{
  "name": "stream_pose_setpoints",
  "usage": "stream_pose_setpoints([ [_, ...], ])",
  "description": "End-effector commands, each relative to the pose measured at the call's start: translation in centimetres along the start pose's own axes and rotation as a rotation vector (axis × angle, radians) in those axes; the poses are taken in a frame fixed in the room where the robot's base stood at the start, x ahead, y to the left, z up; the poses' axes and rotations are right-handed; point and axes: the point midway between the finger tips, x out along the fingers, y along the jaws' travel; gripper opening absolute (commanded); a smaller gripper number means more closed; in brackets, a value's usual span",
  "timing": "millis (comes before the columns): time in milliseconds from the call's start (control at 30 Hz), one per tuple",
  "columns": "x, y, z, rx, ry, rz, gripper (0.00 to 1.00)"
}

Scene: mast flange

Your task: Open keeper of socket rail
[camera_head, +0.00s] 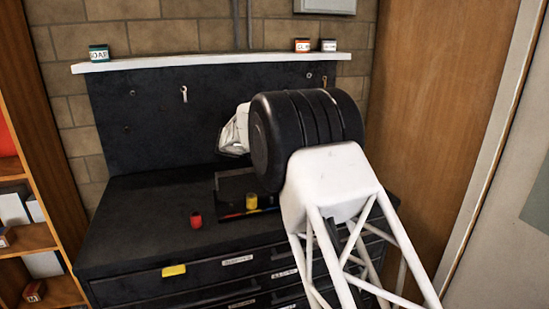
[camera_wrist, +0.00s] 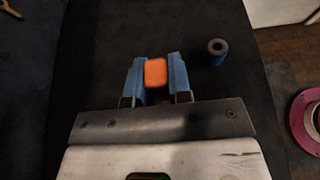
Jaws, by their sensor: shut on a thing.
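My gripper (camera_wrist: 156,72) shows in the wrist view, with its two blue fingers shut on a small orange block (camera_wrist: 156,71). I cannot tell from this view whether the block is the keeper or joined to a rail. A blue cylinder with a dark hole in its top (camera_wrist: 218,47) stands apart, right of the fingers. In the head view, my arm hides the fingertips. A dark upright piece (camera_head: 232,187) is partly behind my arm, with a yellow cylinder (camera_head: 251,202) at its front. A red cylinder (camera_head: 196,219) stands on the bench to its left. The socket rail is not clearly identifiable.
The black bench top (camera_head: 130,225) is clear on the left. A dark back panel (camera_head: 150,130) with a hanging wrench (camera_head: 184,93) rises behind it. A white shelf (camera_head: 200,61) with small labelled tins runs above. A wooden bookcase (camera_head: 35,130) stands left of the bench.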

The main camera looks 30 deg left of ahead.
Motion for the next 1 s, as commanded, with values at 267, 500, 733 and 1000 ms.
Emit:
stream_pose_setpoints([
  [267, 0.08, 0.55, -0.19, -0.049, 0.000, -0.021, 0.00],
  [500, 0.10, 0.57, -0.21, -0.052, 0.000, -0.022, 0.00],
  [733, 0.10, 0.57, -0.20, -0.051, 0.000, -0.021, 0.37],
  [1000, 0.06, 0.59, -0.12, -0.050, 0.000, -0.021, 0.45],
])
